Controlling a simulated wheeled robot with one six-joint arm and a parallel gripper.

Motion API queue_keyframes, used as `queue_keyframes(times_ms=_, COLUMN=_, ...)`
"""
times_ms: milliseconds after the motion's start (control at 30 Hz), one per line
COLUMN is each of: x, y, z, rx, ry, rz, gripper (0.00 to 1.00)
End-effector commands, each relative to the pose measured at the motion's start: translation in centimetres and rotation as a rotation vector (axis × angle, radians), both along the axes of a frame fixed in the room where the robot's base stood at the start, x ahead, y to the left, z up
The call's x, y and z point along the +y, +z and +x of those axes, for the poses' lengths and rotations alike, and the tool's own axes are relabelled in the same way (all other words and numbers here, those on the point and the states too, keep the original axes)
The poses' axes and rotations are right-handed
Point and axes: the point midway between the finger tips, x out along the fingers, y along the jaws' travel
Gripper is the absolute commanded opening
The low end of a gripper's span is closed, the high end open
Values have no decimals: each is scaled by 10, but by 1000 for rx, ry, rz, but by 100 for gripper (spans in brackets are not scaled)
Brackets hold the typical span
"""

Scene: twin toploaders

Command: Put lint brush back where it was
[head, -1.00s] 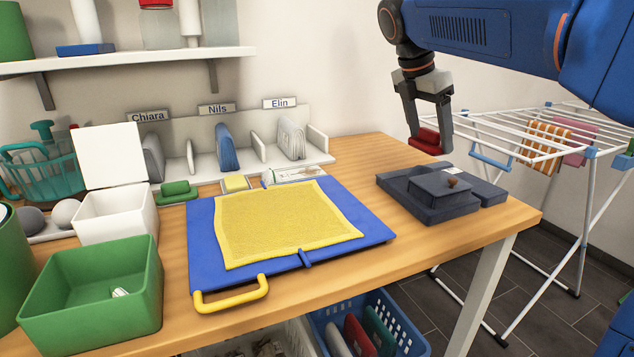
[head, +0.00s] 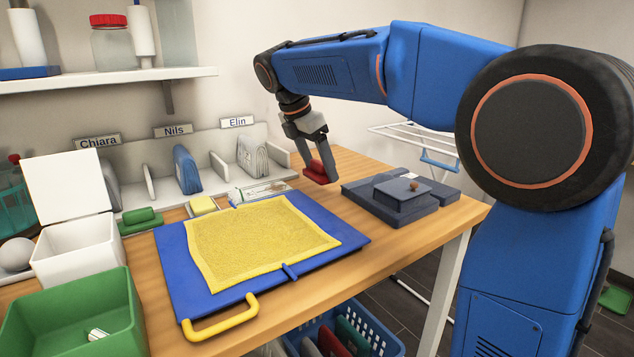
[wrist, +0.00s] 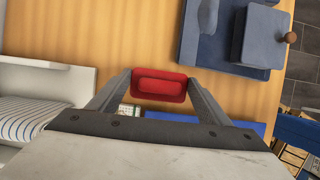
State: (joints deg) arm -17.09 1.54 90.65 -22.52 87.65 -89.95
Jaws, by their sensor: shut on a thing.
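My gripper (head: 319,160) is shut on a red block-shaped brush, which I take to be the lint brush (head: 317,173). It holds the brush above the back right of the wooden table, left of the dark grey-blue tray. In the wrist view the red brush (wrist: 158,85) sits between the two fingertips (wrist: 158,80), with wooden tabletop beyond it. A green brush of similar shape (head: 140,218) lies on the table left of the yellow cloth.
The blue board (head: 180,275) with the yellow cloth (head: 260,240) fills the middle table. The dark tray (head: 408,215) carries a lidded block with a brown knob. A white name-labelled rack (head: 215,185) lines the wall. Bare wood shows between rack and tray. A drying rack (head: 410,135) stands behind.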

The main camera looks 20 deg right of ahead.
Motion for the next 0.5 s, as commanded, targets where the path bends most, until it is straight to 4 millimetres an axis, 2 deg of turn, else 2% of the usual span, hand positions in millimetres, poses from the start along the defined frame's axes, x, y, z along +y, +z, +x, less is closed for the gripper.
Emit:
queue_keyframes(times_ms=167, x=0, y=-12, z=0, rx=1, ry=1, rz=0, gripper=53)
queue_keyframes(times_ms=400, x=0, y=-41, z=-1, rx=2, ry=0, rz=-1, gripper=53)
queue_keyframes(times_ms=500, x=0, y=-44, z=0, rx=0, ry=0, rz=0, gripper=53)
